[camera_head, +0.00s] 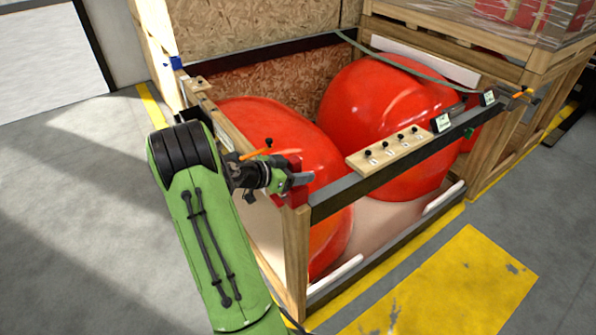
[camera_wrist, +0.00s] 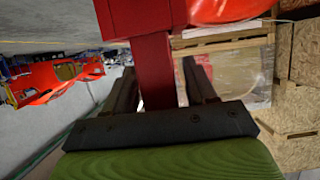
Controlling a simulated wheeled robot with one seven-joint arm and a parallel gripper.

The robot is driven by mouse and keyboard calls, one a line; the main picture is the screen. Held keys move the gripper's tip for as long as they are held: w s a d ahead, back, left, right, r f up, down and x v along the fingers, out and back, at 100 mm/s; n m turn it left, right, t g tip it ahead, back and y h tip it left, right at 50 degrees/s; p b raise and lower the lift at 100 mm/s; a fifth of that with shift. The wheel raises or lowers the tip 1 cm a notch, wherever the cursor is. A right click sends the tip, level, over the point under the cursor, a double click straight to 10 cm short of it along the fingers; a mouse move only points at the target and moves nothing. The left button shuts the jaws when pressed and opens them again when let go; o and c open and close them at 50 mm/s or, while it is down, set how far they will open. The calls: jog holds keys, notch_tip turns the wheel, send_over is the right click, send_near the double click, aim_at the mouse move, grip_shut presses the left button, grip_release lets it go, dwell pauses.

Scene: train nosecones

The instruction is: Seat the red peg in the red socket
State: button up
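A dark red peg (camera_wrist: 156,72) stands between the two dark fingers of my gripper (camera_wrist: 160,75). In the wrist view, a narrow pale gap shows between the peg and the right finger; the left finger lies close beside the peg. The peg's end meets a larger red block, the red socket (camera_wrist: 138,18), at the top of that view. In the head view, the socket (camera_head: 297,193) is on the crate's front corner post, and my gripper (camera_head: 303,178) is just above it. How deep the peg sits is hidden.
The wooden crate (camera_head: 296,255) holds two large red nosecones (camera_head: 385,110). A dark rail (camera_head: 350,188) and a wooden strip with black knobs (camera_head: 385,152) run along its front. An orange-handled clamp (camera_head: 256,153) is close to my gripper. Open floor (camera_head: 80,200) lies to the left.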

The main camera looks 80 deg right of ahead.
jog(key=shift+o, duration=0.3)
jog(key=shift+r, duration=0.15)
jog(key=shift+r+p, duration=0.3)
jog(key=shift+p, duration=0.35)
jog(key=shift+w+r+p, duration=0.1)
jog(key=shift+r+p, duration=0.5)
jog(key=shift+p, duration=0.1)
jog(key=w+a+r+n+t+y, duration=0.1)
jog(key=w+a+r+n+t, duration=0.25)
jog(key=w+a, duration=0.45)
jog(key=w+a+r+n+t+y, duration=0.1)
jog(key=w+a+r+n+t, duration=0.4)
jog(key=a, duration=0.6)
jog(key=s+a+r+n+t+y, duration=0.1)
jog(key=s+a+n+t+y, duration=0.1)
jog(key=a+n, duration=0.7)
jog(key=s+a+r+n+t+y, duration=0.1)
jog(key=a+n+t+y, duration=0.3)
jog(key=a, duration=1.4)
jog(key=s+n+y, duration=0.1)
jog(key=n+y, duration=0.1)
jog(key=n, duration=0.2)
jog(key=shift+s+r+n+b, duration=0.2)
jog(key=shift+n+b, duration=0.15)
jog(key=shift+b, duration=0.05)
